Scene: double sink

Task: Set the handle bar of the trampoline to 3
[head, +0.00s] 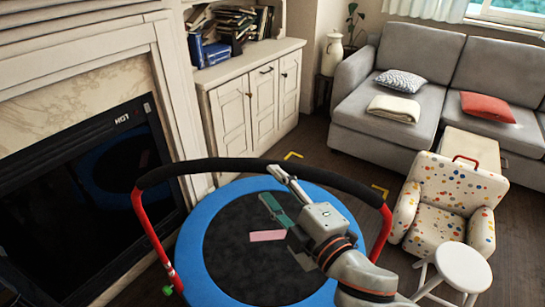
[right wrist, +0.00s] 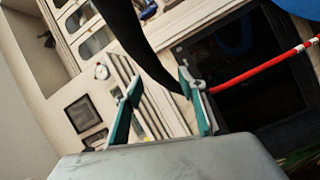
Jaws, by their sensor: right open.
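The trampoline has a blue rim (head: 200,270) and a dark mat. Its handle bar (head: 225,164) is a black padded arch on red posts, and it stands over the mat. A green knob (head: 168,290) shows low on the left post. My right gripper (head: 271,186) is open and empty at the far middle of the bar. In the right wrist view the black bar (right wrist: 143,40) runs down toward my open fingers (right wrist: 158,88) and passes behind the right-hand finger. I cannot tell whether they touch. The foot of the right post is hidden behind my right arm. My left gripper is not in view.
A fireplace (head: 75,185) stands close on the left. A white cabinet (head: 240,115) is behind the trampoline. A grey sofa (head: 350,108), a spotted armchair (head: 440,222) and a white stool (head: 462,265) stand on the right. Pink flat pieces (head: 267,236) lie on the mat.

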